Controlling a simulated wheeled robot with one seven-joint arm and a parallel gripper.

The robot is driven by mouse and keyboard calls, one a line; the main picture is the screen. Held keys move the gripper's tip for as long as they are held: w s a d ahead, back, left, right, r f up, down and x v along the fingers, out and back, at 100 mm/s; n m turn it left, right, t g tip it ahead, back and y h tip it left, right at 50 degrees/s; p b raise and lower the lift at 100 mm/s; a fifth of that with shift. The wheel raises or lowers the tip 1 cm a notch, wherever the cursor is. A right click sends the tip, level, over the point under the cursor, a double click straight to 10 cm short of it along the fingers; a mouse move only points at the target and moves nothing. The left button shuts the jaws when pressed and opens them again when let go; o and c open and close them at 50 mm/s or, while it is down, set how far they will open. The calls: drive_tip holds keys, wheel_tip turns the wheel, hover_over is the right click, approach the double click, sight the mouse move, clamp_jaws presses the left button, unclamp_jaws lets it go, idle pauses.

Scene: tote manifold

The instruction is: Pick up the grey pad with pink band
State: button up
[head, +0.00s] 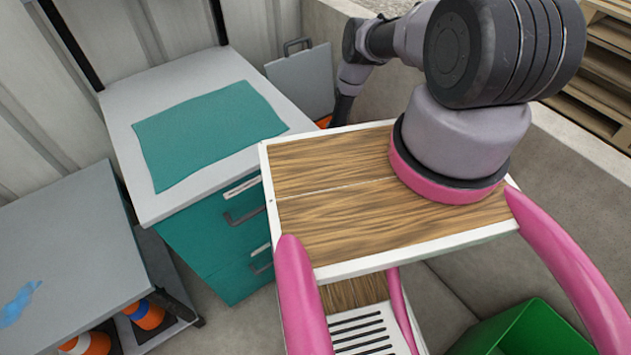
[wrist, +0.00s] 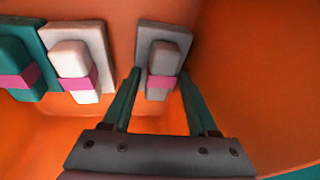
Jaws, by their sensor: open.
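In the wrist view, the grey pad with pink band (wrist: 165,58) stands against the orange wall at the top middle, on a grey backing. Its pink band crosses its lower part. My gripper (wrist: 160,74) is open, its two teal fingers pointing toward the pad. The pad's lower end shows between the fingertips, with nothing held. I cannot tell whether the fingers reach to both sides of it in depth. In the head view my gripper and the pad are hidden.
Left of the pad are a whitish pad with pink band (wrist: 72,62) and a teal pad with pink band (wrist: 12,70). Orange walls (wrist: 250,80) enclose the right side. The head view shows a teal-fronted cabinet (head: 115,105), a grey table (head: 70,250) and a green bin (head: 525,325).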

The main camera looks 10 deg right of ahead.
clamp_jaws()
idle(0.3)
drive_tip(key=shift+r, duration=0.1)
wheel_tip(320, 180, up, 28)
idle(0.6)
